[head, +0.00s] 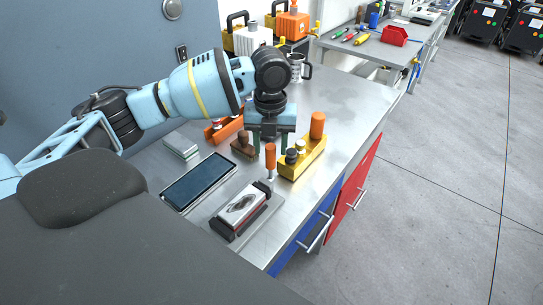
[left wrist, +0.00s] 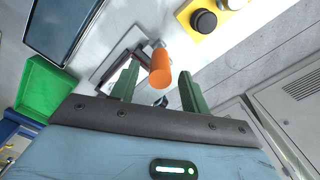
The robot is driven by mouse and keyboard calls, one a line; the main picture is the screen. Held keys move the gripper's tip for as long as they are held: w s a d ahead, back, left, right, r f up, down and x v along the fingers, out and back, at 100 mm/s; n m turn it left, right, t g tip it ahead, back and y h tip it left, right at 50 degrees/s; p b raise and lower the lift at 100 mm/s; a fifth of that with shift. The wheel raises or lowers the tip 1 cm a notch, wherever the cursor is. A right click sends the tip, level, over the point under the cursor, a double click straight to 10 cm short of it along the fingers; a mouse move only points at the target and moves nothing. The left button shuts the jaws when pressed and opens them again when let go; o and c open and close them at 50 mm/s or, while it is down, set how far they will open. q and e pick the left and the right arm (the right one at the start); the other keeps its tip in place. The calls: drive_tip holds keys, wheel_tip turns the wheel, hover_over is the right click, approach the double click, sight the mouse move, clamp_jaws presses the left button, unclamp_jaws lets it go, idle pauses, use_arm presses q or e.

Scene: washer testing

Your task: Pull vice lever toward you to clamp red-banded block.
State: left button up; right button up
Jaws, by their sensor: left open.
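The vice (head: 222,228) sits on a metal plate near the table's front edge, with dark jaws at both ends. A silvery block (head: 240,204) with a red edge lies between its jaws. The vice lever (head: 270,157) has an upright orange handle at the far end of the vice. My left gripper (head: 271,143) points down just above and behind the lever, open and empty. In the left wrist view the orange lever handle (left wrist: 160,68) shows between the two green fingers, apart from both. The block is mostly hidden there. My right gripper is not in view.
A tablet (head: 198,182) lies left of the vice. A wooden stamp-like item (head: 243,146) stands close left of the gripper. A green bin (left wrist: 45,88) shows in the wrist view.

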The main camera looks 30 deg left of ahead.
sight(271, 158)
use_arm(q)
drive_tip(key=shift+f, duration=2.3)
clamp_jaws()
